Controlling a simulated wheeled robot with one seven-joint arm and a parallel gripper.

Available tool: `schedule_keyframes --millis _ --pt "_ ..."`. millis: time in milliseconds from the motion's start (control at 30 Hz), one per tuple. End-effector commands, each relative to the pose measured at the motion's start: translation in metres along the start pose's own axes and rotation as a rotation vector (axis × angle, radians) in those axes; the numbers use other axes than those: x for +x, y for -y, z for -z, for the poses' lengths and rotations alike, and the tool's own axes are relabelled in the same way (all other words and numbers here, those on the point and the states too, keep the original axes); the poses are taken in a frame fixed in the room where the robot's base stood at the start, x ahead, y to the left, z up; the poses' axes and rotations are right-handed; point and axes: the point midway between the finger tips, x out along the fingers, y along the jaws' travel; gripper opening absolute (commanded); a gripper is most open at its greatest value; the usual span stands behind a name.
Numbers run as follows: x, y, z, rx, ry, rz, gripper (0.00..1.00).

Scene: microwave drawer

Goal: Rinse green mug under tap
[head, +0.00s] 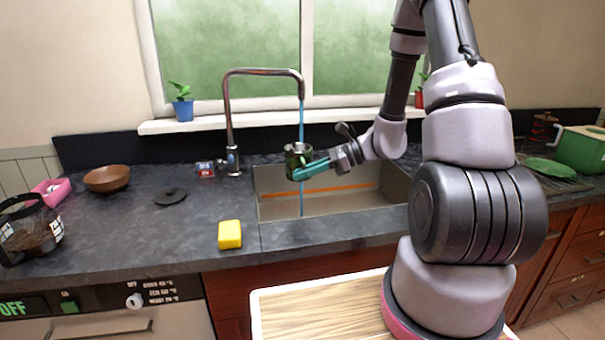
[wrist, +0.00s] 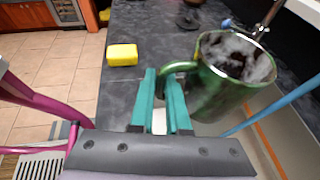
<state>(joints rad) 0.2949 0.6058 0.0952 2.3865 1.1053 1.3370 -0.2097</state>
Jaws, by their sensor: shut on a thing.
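The green mug (head: 297,155) is held above the sink basin (head: 385,188), upright or nearly so. My gripper (head: 311,171) is shut on its handle with teal fingers. In the wrist view the mug (wrist: 222,95) has dark stuff and pale foam or water inside, and my gripper (wrist: 163,95) grips the handle. The tap (head: 230,120) is a tall curved metal spout. A blue water stream (head: 301,118) falls from it at the mug in the head view and shows again below it. In the wrist view the stream (wrist: 290,103) meets the mug's far side.
A black lid (head: 170,196), brown bowl (head: 107,178) and coffee pot (head: 30,230) stand to the left. A green pot (head: 580,150) is at the far right.

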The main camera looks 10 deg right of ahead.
Motion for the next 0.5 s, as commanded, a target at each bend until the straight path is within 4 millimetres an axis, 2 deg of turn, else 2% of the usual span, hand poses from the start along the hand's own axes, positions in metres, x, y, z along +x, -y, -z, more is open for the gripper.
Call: schedule_keyframes --millis 500 --pt "0.003 0.051 0.010 -0.001 0.000 0.001 0.00"
